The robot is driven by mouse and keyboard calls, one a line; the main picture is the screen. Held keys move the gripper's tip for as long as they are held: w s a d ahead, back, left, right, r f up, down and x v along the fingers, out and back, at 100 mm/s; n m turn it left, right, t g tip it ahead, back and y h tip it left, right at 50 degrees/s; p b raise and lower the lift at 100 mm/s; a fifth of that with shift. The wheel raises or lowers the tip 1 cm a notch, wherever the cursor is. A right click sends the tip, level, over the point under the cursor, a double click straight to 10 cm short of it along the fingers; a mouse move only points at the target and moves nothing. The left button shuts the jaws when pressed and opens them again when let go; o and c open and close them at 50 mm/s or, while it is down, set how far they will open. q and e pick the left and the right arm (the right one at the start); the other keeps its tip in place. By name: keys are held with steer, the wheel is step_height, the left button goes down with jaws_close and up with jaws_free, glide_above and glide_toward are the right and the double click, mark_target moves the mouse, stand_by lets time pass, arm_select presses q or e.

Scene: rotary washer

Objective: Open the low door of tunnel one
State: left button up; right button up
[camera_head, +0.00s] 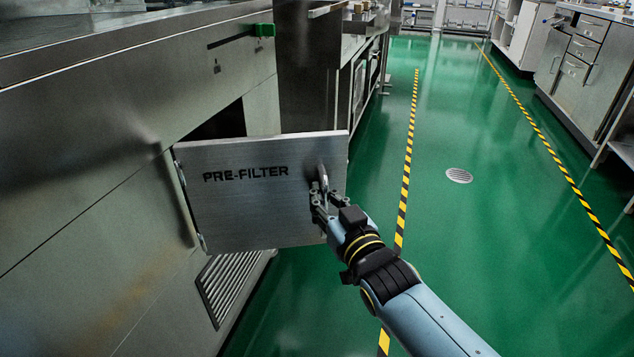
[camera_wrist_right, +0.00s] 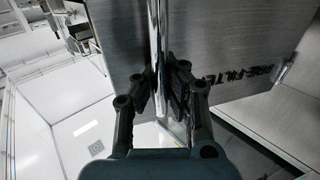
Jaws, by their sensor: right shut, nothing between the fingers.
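The low door (camera_head: 245,210) is a steel panel marked PRE-FILTER. It stands swung out from the machine's side on hinges at its left edge, with a dark opening (camera_head: 222,122) showing behind it. Its upright bar handle (camera_head: 322,178) is near the right edge. My right gripper (camera_head: 319,198) is at the handle, shut with nothing held. In the right wrist view the fingers (camera_wrist_right: 163,90) are close beside the handle bar (camera_wrist_right: 157,40), with the door face (camera_wrist_right: 215,50) behind; contact is unclear. My left gripper is out of view.
The long steel machine (camera_head: 80,170) fills the left side. A louvred vent (camera_head: 228,285) sits below the door. The green floor (camera_head: 480,250) to the right is clear, with striped tape and a round drain (camera_head: 459,175). Cabinets (camera_head: 585,65) stand at the far right.

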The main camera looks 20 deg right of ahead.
steer(key=shift+o, duration=1.2)
steer(key=shift+r, duration=0.15)
steer(key=o, duration=0.4)
steer(key=shift+w+d, duration=0.15)
steer(key=shift+d, duration=0.15)
steer(key=shift+a, duration=0.15)
steer(key=s, duration=0.8)
steer(key=s+d, duration=0.1)
steer(key=s, duration=0.3)
steer(key=shift+c, duration=0.3)
